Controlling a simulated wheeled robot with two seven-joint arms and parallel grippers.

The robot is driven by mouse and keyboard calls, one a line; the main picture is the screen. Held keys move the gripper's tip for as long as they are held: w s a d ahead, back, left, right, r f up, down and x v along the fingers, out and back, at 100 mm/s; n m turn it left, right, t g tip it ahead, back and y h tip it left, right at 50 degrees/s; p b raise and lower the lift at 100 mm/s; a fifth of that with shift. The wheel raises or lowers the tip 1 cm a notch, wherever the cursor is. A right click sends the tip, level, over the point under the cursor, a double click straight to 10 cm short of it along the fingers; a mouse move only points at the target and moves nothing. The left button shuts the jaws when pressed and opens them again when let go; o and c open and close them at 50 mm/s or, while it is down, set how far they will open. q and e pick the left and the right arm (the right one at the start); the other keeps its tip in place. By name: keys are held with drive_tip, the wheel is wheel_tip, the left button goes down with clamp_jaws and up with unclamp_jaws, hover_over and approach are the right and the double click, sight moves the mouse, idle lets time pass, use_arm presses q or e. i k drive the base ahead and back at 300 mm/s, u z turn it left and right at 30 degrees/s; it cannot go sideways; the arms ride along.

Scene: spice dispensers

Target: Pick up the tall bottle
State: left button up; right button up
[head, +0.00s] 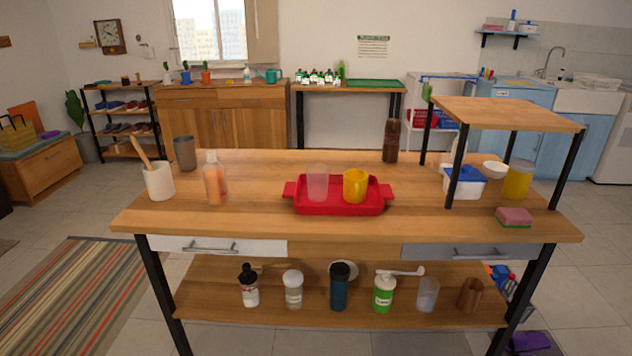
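A tall dark brown bottle (390,142) stands upright near the back edge of the wooden table, right of centre. A clear bottle with orange contents (214,178) stands upright on the left part of the table top. On the lower shelf stand smaller bottles: a white one with a black top (248,287), a dark blue one (339,288) and a green one with a white cap (383,292). Which of these the task means by the tall bottle I cannot tell for certain. Neither of my grippers is in view.
A red tray (340,209) holds a translucent cup (317,183) and a yellow mug (355,186). A white utensil pot (159,182) and grey cup (184,153) stand left. A raised shelf (507,112) stands right, near a pink-and-green sponge (514,217). Bare table surrounds the brown bottle.

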sight(213, 171)
drive_tip(key=u, duration=2.15)
drive_tip(key=i, duration=1.6)
drive_tip(key=z, duration=3.15)
